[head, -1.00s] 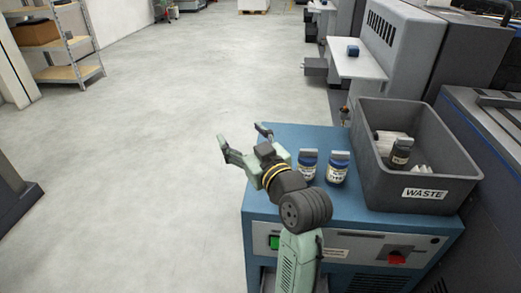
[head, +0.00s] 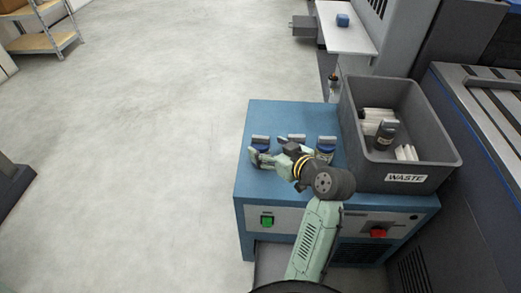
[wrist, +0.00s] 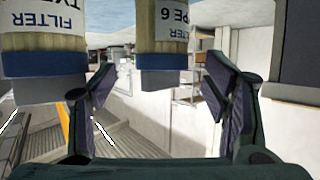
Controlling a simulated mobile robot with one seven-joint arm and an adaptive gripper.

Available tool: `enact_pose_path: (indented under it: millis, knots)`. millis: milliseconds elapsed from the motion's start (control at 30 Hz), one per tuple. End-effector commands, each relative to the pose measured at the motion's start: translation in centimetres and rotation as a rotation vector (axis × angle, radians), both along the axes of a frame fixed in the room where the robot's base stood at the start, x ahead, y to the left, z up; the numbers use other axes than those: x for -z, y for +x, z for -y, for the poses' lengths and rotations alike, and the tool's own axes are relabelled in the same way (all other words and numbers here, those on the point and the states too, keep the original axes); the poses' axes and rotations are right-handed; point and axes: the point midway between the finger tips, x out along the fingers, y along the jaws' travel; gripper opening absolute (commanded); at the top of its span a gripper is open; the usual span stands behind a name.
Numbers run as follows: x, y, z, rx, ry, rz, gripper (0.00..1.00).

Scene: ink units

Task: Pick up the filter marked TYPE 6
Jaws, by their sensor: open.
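In the wrist view, a cream filter (wrist: 160,28) with a blue band and grey cap hangs inverted in the picture, its label partly reading "PE 6". It lies in line with the gap between my gripper's (wrist: 160,95) two parted fingers, which hold nothing. Another filter (wrist: 42,65) is at the left, its label cut off at "TY". In the head view, three filters (head: 260,140), (head: 292,137), (head: 326,143) stand in a row on the blue cabinet (head: 290,113). My gripper (head: 275,156) is in front of them and partly covers them; their labels are unreadable there.
A grey bin marked WASTE (head: 404,178) stands at the right of the cabinet top, holding a dark filter (head: 386,133) and several white pieces. A small blue object (head: 343,19) rests on a white shelf behind. The cabinet's far left top is clear.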

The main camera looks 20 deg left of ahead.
Motion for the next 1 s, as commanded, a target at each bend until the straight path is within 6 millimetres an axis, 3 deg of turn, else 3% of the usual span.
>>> enact_pose_path:
  millis: [233,567,1000]
  knots:
    - [1.1,1.8,-3.0,-0.002,0.000,-0.003,0.70]
    - [1.5,2.2,-3.5,0.000,-0.001,-0.001,0.70]
    - [1.4,2.2,-3.5,0.000,-0.001,-0.001,0.40]
